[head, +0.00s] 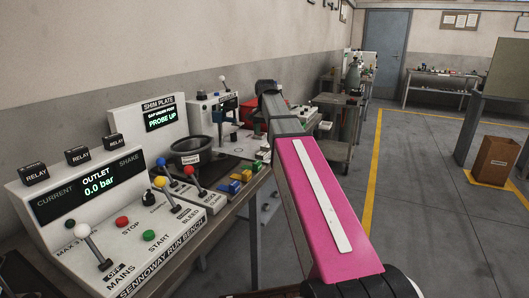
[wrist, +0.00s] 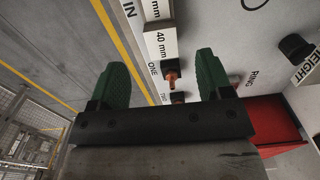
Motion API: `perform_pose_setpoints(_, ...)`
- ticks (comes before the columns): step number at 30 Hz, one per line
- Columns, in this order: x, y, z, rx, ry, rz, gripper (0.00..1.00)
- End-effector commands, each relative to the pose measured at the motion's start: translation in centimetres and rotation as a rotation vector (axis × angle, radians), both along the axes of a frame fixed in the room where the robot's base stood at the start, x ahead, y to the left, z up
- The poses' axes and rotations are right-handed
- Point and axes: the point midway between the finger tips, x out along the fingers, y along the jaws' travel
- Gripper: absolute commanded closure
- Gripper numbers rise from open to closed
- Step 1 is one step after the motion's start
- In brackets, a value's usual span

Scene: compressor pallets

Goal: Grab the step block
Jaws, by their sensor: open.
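In the wrist view, a white stepped block (wrist: 161,42) marked "40 mm" is at the top, on a pale bench surface; it looks like the step block. Its upper end is cut off by the frame. My gripper (wrist: 162,72) shows two green fingers spread wide apart, with nothing held between them. The block lies beyond the fingertips, roughly in line with the gap, and appears apart from both fingers. In the head view my pink arm reaches toward the far benches; its fingers and the block cannot be made out there.
In the wrist view, small dark fittings with an orange-brown tip (wrist: 172,77) lie between the fingers, beside labels. A black knob (wrist: 296,46) and a red bin (wrist: 275,120) are to the right. In the head view, a control console (head: 110,225) stands left; open floor (head: 430,230) lies right.

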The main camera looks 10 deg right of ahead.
Motion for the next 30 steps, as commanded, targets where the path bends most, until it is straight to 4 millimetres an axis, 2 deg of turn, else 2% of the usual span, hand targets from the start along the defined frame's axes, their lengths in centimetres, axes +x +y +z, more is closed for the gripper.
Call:
perform_pose_setpoints(3, -0.1, 0.0, -1.7, 0.0, 0.001, 0.0, 0.28)
perform_pose_setpoints(11, -0.1, 0.1, -3.2, 0.0, 0.0, 0.0, 0.28)
perform_pose_setpoints(20, -0.2, 0.2, -7.0, 0.0, 0.001, 0.0, 0.28)
perform_pose_setpoints(28, -0.2, 0.2, -7.4, 0.0, -0.001, 0.0, 0.28)
perform_pose_setpoints(29, -0.2, 0.2, -7.4, -0.001, -0.001, 0.0, 0.31)
perform_pose_setpoints(30, -0.2, 0.2, -7.4, -0.001, -0.001, 0.0, 0.44)
